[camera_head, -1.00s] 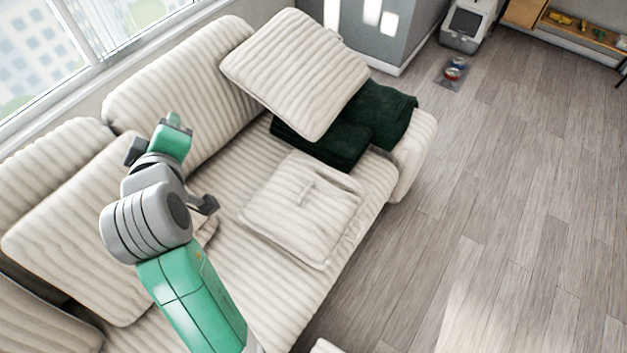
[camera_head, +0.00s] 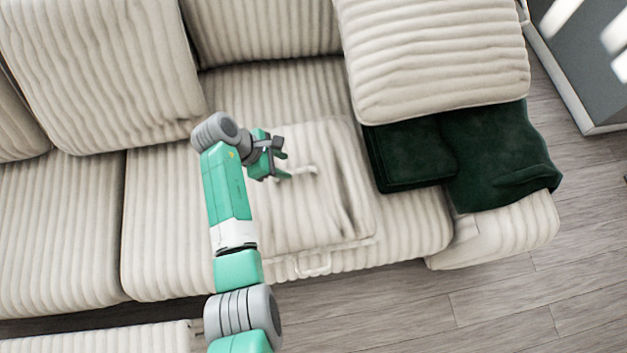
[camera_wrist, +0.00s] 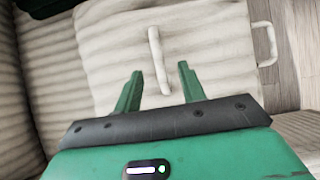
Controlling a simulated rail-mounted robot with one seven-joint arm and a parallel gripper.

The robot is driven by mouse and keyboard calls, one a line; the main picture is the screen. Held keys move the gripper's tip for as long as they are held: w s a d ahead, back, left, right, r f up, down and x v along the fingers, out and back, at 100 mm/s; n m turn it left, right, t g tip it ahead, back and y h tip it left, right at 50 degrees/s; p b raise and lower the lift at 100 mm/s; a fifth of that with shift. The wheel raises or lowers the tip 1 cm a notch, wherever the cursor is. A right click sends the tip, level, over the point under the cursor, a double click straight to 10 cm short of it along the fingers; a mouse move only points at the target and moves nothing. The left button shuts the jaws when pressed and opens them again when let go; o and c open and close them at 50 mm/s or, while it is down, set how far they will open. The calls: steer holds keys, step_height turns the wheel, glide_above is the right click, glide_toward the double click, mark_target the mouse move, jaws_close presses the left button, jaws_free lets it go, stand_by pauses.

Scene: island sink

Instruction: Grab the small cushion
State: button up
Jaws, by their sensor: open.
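The small cushion (camera_head: 320,205) is a flat cream square lying on the sofa seat. A raised strap handle (camera_head: 303,170) crosses its middle, and a second loop handle (camera_head: 315,265) sticks out at its front edge. My gripper (camera_head: 284,166) is open and empty over the cushion, beside the strap. In the wrist view, the cushion (camera_wrist: 105,50) fills the middle and the strap (camera_wrist: 157,58) appears between my two green fingertips (camera_wrist: 160,70). I cannot tell whether the fingers touch the cushion. My arm hides the cushion's left side in the head view.
The cream ribbed sofa (camera_head: 165,215) surrounds the cushion. A large cream pillow (camera_head: 430,55) leans at the right, above a folded dark green blanket (camera_head: 500,165). Another large pillow (camera_head: 100,70) leans at the left. The wooden floor (camera_head: 520,300) is clear at the front right.

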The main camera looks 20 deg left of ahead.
mark_target(295, 170)
steer(key=shift+w+d+f+b, duration=0.1)
steer(key=shift+f+b, duration=0.5)
steer(key=shift+f, duration=0.3)
steer(key=shift+w+d+f, duration=0.15)
steer(key=shift+d+f, duration=0.1)
steer(key=shift+d, duration=0.15)
steer(key=b+x, duration=0.4)
steer(key=x, duration=0.1)
steer(key=shift+a+f, duration=0.15)
steer(key=shift+a, duration=0.05)
steer(key=shift+w+d, duration=0.1)
steer(key=shift+r, duration=0.2)
jaws_close()
